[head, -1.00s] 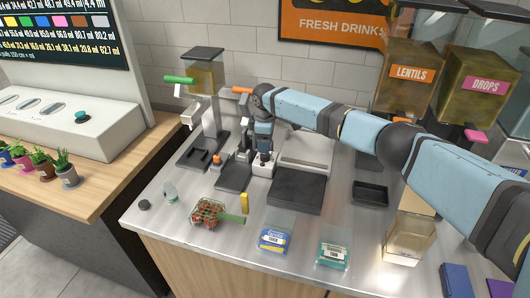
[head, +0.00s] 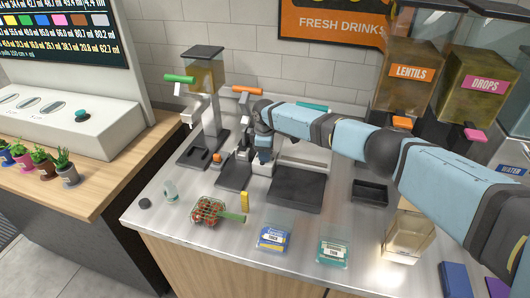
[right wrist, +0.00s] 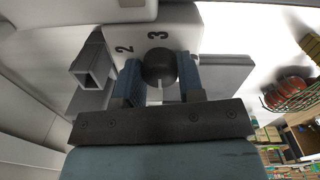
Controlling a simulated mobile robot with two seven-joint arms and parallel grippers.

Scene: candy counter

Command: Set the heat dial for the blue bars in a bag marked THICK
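My right gripper (head: 261,163) reaches down to the sealer (head: 247,156) on the steel counter. In the right wrist view its two blue-grey fingers (right wrist: 160,85) stand on both sides of the round black heat dial (right wrist: 159,66) and appear to touch it. The digits 2 and 3 show on the white face around the dial; its pointer and other marks are mostly hidden. A clear bag of blue bars (head: 274,238) stands at the counter's front. A bag with teal contents (head: 333,251) stands to its right. Their label words are too small to read surely. My left gripper is out of view.
A wire basket with red items (head: 208,211) and a yellow block (head: 245,201) lie left of the bags. A black platform (head: 296,189) and a black tray (head: 370,193) lie right of the sealer. A dispenser with a green lever (head: 179,79) stands behind left.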

